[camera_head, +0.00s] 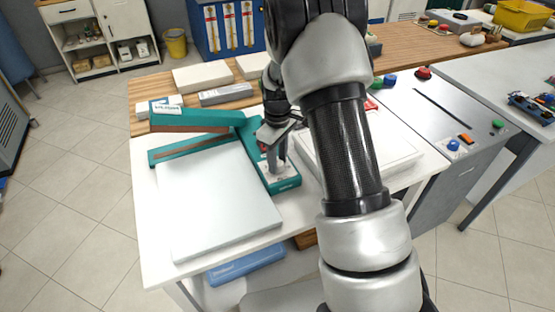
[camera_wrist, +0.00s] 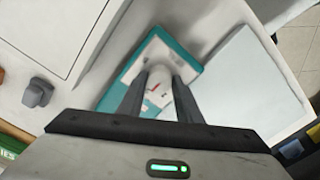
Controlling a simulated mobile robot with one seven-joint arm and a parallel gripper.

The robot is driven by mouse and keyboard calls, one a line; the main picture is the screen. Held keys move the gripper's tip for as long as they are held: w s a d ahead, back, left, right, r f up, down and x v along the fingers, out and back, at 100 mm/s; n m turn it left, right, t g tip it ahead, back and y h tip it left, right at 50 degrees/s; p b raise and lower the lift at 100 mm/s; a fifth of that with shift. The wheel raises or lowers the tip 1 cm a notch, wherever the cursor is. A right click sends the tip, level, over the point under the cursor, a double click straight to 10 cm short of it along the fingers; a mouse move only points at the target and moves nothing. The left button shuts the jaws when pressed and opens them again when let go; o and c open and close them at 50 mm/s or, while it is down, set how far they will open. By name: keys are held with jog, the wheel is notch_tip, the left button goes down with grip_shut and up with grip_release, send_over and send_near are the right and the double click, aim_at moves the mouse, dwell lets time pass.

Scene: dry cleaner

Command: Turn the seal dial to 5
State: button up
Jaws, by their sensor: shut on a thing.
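The teal sealer (camera_head: 195,117) stands on the white table, its upper bar raised over a teal lower bar and a flat white plate (camera_head: 215,200). The seal dial (camera_wrist: 158,87), a round white knob with a red mark near it, sits on the sealer's teal end unit (camera_head: 285,185). My gripper (camera_head: 274,163) reaches down to it from above. In the wrist view my gripper (camera_wrist: 160,75) has a finger on either side of the dial and is shut on it. The fingers hide part of the dial face, and I cannot read its setting.
A white framed panel (camera_head: 395,150) lies right of the sealer, close to my arm. Grey and white blocks (camera_head: 226,94) lie behind it. A grey console with colored buttons (camera_head: 454,145) stands further right. A blue box (camera_head: 245,262) is under the table.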

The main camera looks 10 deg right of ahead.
jog(key=m, duration=0.4)
jog(key=shift+m, duration=0.4)
jog(key=m, duration=0.5)
jog(key=m+p, duration=0.1)
jog(key=m, duration=0.3)
jog(key=shift+r+m, duration=0.1)
jog(key=shift+m, duration=0.3)
jog(key=shift+m+p, duration=0.4)
jog(key=shift+m, duration=1.9)
jog(key=o, duration=1)
jog(key=shift+o, duration=0.2)
notch_tip(320, 180, up, 17)
jog(key=p, duration=0.1)
jog(key=shift+r, duration=0.15)
